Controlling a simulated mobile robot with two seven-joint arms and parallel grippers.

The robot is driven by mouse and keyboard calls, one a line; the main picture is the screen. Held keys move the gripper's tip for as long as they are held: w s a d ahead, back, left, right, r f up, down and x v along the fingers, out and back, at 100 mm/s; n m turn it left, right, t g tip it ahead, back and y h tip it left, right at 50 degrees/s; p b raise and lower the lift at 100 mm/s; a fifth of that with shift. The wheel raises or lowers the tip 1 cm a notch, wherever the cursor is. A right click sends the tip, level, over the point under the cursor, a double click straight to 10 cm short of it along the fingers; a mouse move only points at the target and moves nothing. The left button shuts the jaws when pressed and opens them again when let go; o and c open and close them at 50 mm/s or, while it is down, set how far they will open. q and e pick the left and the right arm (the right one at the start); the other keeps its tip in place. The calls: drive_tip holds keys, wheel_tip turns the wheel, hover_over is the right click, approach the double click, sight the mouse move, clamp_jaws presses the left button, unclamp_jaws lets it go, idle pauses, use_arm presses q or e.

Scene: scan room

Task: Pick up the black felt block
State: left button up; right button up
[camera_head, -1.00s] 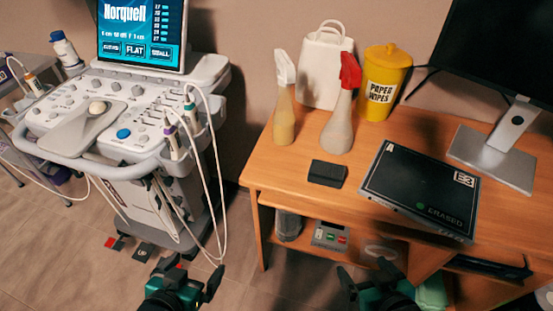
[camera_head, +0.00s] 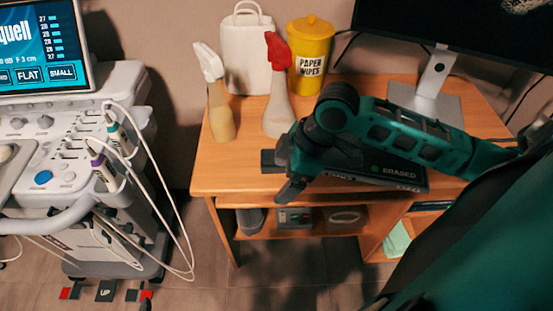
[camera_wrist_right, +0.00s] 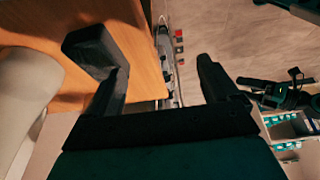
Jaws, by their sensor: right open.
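The black felt block (camera_head: 268,161) lies on the wooden desk near its front edge in the head view, partly hidden by my right gripper (camera_head: 281,174). In the right wrist view the block (camera_wrist_right: 90,50) is a dark bar at upper left, beside the left finger. That finger overlaps its end in the picture; I cannot tell whether they touch. My right gripper (camera_wrist_right: 163,66) is open, with nothing between its fingers. My left gripper is out of the head view; a small dark gripper shape (camera_wrist_right: 278,92) at the right wrist view's right edge seems to be it.
On the desk (camera_head: 215,178) stand two spray bottles (camera_head: 219,110) (camera_head: 278,105), a yellow wipes tub (camera_head: 310,62) and a white container (camera_head: 247,55). A flat black case marked ERASED (camera_head: 400,174) lies under my right arm. The ultrasound cart (camera_head: 60,175) is left of the desk.

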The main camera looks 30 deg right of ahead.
drive_tip(key=w+d+r, duration=0.5)
drive_tip(key=d+r, duration=0.2)
drive_tip(key=d, duration=0.1)
drive_tip(key=b, duration=0.1)
approach(268, 165)
drive_tip(key=d+f, duration=0.1)
drive_tip(key=w+d+f, duration=0.1)
drive_tip(key=d+f, duration=0.1)
drive_tip(key=shift+w+f, duration=0.1)
drive_tip(key=shift+f, duration=0.2)
drive_tip(key=b+x, duration=0.1)
drive_tip(key=x, duration=0.4)
drive_tip(key=shift+w+a+f, duration=0.1)
drive_tip(key=shift+a+f, duration=0.1)
drive_tip(key=shift+a, duration=0.05)
drive_tip(key=shift+a+f, duration=0.1)
drive_tip(key=shift+f, duration=0.15)
drive_tip(key=c, duration=1.1)
drive_tip(key=shift+c, duration=0.2)
